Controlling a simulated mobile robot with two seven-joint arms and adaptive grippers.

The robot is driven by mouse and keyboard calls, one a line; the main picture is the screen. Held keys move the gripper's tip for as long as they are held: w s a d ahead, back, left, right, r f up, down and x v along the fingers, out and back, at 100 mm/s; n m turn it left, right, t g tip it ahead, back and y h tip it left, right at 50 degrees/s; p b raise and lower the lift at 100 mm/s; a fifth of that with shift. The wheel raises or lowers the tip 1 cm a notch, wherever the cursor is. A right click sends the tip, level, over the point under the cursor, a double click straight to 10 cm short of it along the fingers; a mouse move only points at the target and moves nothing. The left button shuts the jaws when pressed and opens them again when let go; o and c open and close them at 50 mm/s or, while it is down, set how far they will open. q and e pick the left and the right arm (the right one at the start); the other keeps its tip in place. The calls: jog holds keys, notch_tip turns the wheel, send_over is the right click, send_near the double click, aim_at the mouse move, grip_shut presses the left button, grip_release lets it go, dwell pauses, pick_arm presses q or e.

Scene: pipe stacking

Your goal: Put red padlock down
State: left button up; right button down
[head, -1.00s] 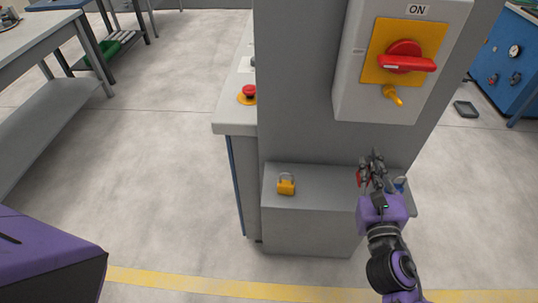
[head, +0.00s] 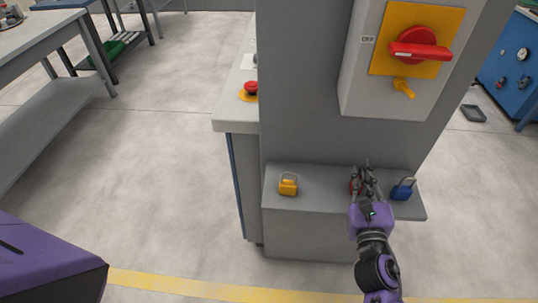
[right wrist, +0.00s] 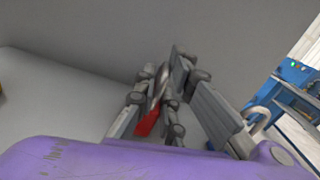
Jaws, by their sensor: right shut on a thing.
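My right gripper (head: 366,170) is over the right part of the grey ledge (head: 325,190), with its fingers shut on the red padlock (head: 354,187). The fingers hide most of the padlock. In the right wrist view the red body of the padlock (right wrist: 148,122) and its metal shackle show tilted between the fingers. I cannot tell whether the padlock touches the ledge. My left gripper is not in view.
A blue padlock (head: 402,191) stands on the ledge just right of my gripper. A yellow padlock (head: 288,187) stands at the left, with bare ledge between. The red rotary switch (head: 420,48) on its grey box is above.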

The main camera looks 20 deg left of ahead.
jog(key=c, duration=1.8)
grip_release()
jog(key=shift+f, duration=0.1)
